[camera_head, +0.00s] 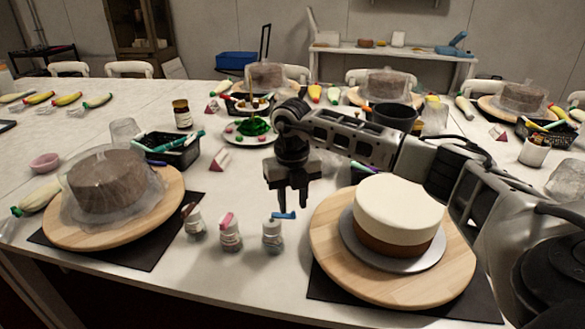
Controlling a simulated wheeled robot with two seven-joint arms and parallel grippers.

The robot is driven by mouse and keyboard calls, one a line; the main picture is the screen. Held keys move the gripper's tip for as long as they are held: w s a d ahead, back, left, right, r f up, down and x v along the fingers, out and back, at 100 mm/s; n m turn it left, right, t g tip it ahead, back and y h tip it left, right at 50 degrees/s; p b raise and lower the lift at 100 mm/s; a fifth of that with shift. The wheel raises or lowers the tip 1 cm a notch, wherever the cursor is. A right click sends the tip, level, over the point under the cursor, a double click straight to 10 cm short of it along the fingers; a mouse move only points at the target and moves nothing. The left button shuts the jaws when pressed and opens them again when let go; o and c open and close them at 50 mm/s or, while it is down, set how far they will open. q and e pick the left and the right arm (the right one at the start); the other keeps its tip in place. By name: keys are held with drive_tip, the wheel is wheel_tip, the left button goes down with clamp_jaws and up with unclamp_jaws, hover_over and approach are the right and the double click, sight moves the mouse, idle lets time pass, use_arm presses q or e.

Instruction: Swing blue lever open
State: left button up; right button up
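Three small bottles stand in a row near the front of the table. The right one (272,237) carries the blue lever (284,215) on its top, lying roughly level and pointing right. My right gripper (292,205) points down just above and behind the blue lever. Its two fingers show a narrow gap with nothing visible between them. Whether a fingertip touches the lever I cannot tell. The middle bottle (230,237) has a pink lever (227,220), and the left bottle (194,224) has a brownish one (190,209). My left gripper is not in view.
A white-topped cake (398,210) stands on a wooden turntable (340,262) to the right, under my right arm. A wrapped brown cake (106,186) sits on another turntable (165,205) at left. Black trays, a plate and vegetables lie behind.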

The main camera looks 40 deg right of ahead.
sight(292, 212)
wheel_tip(292, 212, up, 14)
drive_tip(key=shift+r, duration=0.25)
drive_tip(key=shift+a, duration=0.1)
idle(0.4)
